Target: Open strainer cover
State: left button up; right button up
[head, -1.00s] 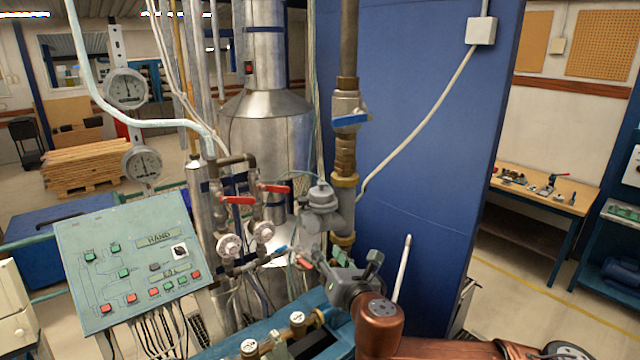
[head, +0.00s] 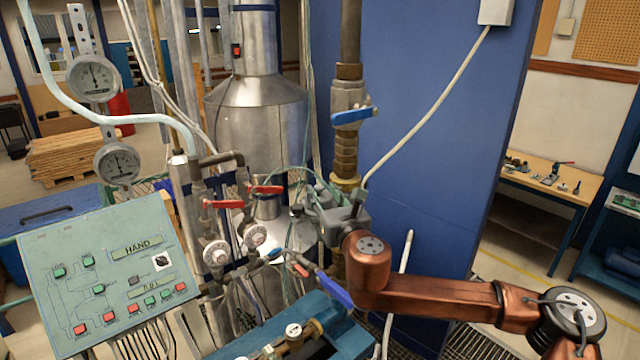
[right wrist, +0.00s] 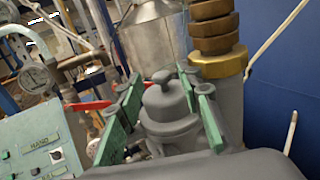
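The strainer cover (right wrist: 165,103) is a grey domed cap with a small knob on top, seen in the middle of the right wrist view. My left gripper is not in view.
A vertical pipe with brass fittings (head: 345,150) and a blue-handled valve (head: 352,116) stands just behind. Red valve handles (head: 228,204) are to the left. A green control panel (head: 105,265) stands at lower left. A blue wall (head: 420,110) lies behind my arm.

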aim_at(319, 189)
jog(key=x, duration=0.3)
jog(key=shift+w+a+f, duration=0.1)
jog(key=shift+w+f, duration=0.1)
jog(key=shift+w, duration=0.45)
jog(key=c, duration=0.8)
grip_shut()
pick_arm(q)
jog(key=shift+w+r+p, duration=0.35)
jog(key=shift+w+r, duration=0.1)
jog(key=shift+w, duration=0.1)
